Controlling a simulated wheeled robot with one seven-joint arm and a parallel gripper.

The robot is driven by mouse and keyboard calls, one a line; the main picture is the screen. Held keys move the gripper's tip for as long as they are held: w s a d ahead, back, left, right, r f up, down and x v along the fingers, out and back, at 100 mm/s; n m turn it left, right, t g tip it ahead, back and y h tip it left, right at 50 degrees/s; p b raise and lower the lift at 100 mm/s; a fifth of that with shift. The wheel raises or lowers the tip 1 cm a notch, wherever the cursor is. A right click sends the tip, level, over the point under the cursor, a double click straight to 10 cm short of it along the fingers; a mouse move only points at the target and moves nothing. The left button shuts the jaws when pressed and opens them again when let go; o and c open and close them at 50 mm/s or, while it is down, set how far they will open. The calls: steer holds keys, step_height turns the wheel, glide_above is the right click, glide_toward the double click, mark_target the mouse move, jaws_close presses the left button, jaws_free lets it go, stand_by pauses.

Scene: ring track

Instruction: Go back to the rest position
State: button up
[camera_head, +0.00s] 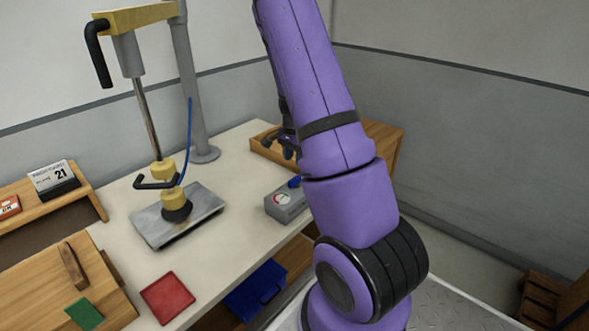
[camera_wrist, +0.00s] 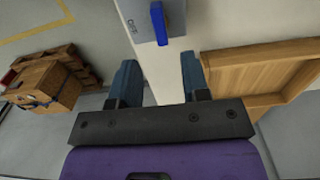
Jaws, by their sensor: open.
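My gripper (camera_wrist: 160,80) shows in the wrist view with its two blue-grey fingers apart and nothing between them. Below and between the fingers is the pale bench top (camera_wrist: 185,70). In the head view my purple arm rises through the middle, and the gripper (camera_head: 288,146) is mostly hidden behind it. A grey box with a round dial (camera_head: 284,205) and a blue lever stands on the bench near the gripper. In the wrist view the grey box (camera_wrist: 138,22) and its blue lever (camera_wrist: 159,24) lie just beyond the fingertips, apart from them.
A wooden tray (camera_wrist: 255,75) is close to the right finger. In the head view a lever press (camera_head: 178,228) stands on the bench, with a red square (camera_head: 167,297) in front. A blue bin (camera_head: 254,290) sits under the bench. A cardboard box (camera_wrist: 45,85) is on the floor.

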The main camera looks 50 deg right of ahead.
steer(key=shift+r, duration=0.9)
steer(key=s+a+r+n+t+y, duration=0.1)
steer(key=s+a+r+n+t, duration=0.2)
steer(key=a+r+n, duration=1.05)
steer(key=s+a+r+n+t+h, duration=0.1)
steer(key=s+a+r+n, duration=0.3)
steer(key=s+a+r, duration=1.1)
steer(key=shift+s+a+n+t, duration=0.35)
steer(key=shift+s+a+t, duration=0.25)
steer(key=shift+s+a, duration=0.35)
